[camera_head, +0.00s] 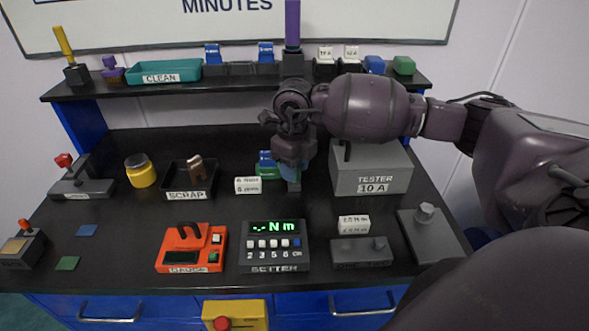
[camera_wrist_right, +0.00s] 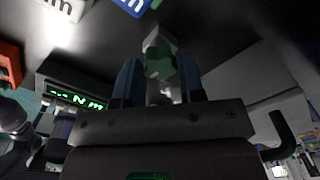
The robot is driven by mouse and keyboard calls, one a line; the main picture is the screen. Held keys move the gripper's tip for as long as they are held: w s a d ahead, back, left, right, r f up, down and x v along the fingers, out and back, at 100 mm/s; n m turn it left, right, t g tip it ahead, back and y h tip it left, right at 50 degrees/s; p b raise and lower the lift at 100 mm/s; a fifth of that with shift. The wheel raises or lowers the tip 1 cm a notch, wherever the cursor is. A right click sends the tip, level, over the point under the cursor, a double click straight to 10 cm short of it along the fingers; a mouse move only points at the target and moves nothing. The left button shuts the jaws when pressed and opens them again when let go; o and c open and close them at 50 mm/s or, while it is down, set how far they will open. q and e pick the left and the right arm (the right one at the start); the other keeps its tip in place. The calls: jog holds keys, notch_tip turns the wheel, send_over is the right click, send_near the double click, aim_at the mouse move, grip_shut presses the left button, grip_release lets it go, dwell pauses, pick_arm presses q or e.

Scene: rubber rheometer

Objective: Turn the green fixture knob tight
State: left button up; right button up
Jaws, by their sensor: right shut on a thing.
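My right gripper (camera_head: 291,168) reaches down over the middle of the bench, left of the grey tester. In the right wrist view its two blue fingers (camera_wrist_right: 160,82) are shut on a small green faceted piece (camera_wrist_right: 160,63), which looks like the green fixture knob. A pale grey part shows around and behind the green piece. In the head view a grey end (camera_head: 293,187) shows just below the fingers; the gripper hides the knob itself there. I cannot tell how tight the knob is. My left gripper is not in view.
The grey tester (camera_head: 372,180) is close on the right. The setter (camera_head: 275,255) with its lit display is in front. A shelf (camera_head: 235,83) runs behind.

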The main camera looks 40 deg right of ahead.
jog(key=m, duration=0.4)
jog(key=shift+p, duration=0.3)
jog(key=o, duration=0.8)
